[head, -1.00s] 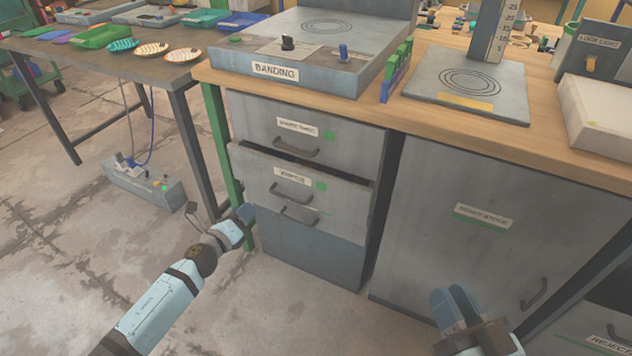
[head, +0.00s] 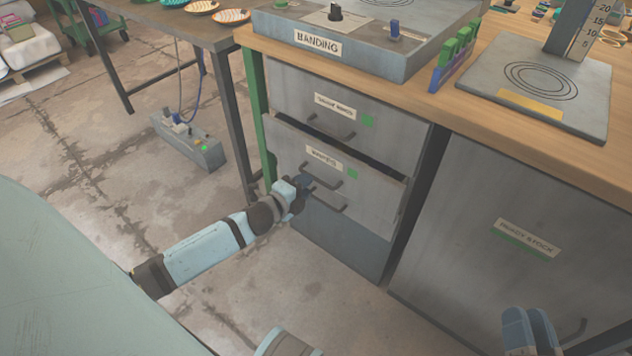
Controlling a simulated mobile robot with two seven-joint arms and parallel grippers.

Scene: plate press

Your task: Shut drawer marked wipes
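The drawer front that appears to be marked wipes (head: 368,191) is the middle one in the grey cabinet, below the bench. Its label (head: 324,157) is blurred, with a green square beside it. The drawer stands out from the cabinet, with a dark gap along its top edge. My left gripper (head: 304,184) is at the left part of this front, close by its handle (head: 328,179). I cannot tell whether it touches the front or whether its fingers are open. My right gripper (head: 529,328) is low at the right, in front of the cupboard, its fingers together and empty.
The upper drawer (head: 385,122) looks shut. A green table leg (head: 256,120) stands left of the cabinet. A power box (head: 190,142) lies on the floor. The cupboard (head: 500,190) is at the right.

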